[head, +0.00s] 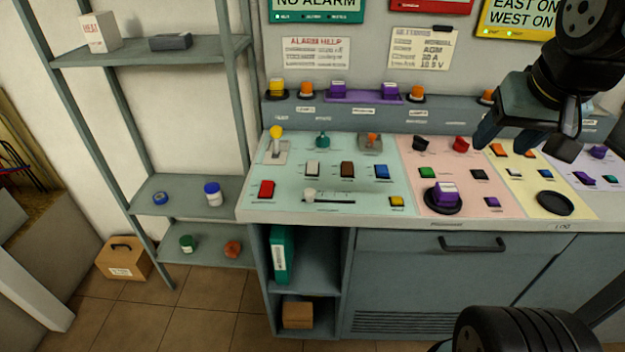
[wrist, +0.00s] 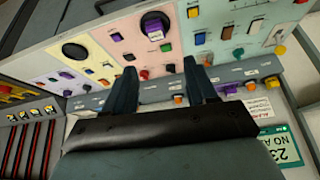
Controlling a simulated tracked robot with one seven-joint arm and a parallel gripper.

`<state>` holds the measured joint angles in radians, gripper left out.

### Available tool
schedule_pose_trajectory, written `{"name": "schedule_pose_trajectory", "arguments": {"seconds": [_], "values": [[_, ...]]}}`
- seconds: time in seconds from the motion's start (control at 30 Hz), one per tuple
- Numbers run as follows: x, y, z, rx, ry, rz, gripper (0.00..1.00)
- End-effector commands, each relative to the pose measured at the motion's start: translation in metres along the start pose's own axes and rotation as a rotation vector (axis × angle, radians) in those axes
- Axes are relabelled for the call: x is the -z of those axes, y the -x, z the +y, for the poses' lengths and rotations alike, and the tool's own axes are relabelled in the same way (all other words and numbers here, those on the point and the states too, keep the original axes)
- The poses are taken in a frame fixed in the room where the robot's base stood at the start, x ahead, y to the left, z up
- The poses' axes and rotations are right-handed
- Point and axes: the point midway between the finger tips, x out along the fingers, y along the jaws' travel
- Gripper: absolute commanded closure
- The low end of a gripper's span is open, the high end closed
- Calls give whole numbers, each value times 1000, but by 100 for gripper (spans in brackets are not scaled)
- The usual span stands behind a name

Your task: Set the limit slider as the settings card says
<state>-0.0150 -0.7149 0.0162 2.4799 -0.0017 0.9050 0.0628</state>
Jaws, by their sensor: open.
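A slider with a pale knob (head: 310,196) lies near the front of the pale teal panel. Its knob stands at the left end of a dark slot running right; its label is too small to read. The settings card (head: 420,48) hangs on the back wall; its lower lines seem to read AGM, 20 A and 10.5 V, though blurred. My gripper (head: 526,142) is open and empty above the yellow panel, well right of the slider. In the wrist view my gripper (wrist: 160,70) has its fingers apart over the console, with nothing between them.
A purple knob on a black disc (head: 445,195) rises from the pink panel. A yellow-topped lever (head: 276,140) and several buttons surround the slider. A raised ledge (head: 300,115) with lamps runs behind. A shelf rack (head: 185,192) stands left. Space above the teal panel is free.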

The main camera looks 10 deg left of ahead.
Motion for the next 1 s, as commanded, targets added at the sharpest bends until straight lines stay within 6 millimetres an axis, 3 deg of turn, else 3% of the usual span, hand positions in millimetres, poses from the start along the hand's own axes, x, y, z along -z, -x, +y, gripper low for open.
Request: {"name": "schedule_pose_trajectory", "arguments": {"seconds": [0.27,0.5,0.77,1.0], "values": [[40,-25,-54,-6,-151,-112,43],[65,-54,-114,-30,-293,-208,43],[75,-89,-190,-73,-443,-309,43],[66,-121,-261,-130,-574,-396,43]]}}
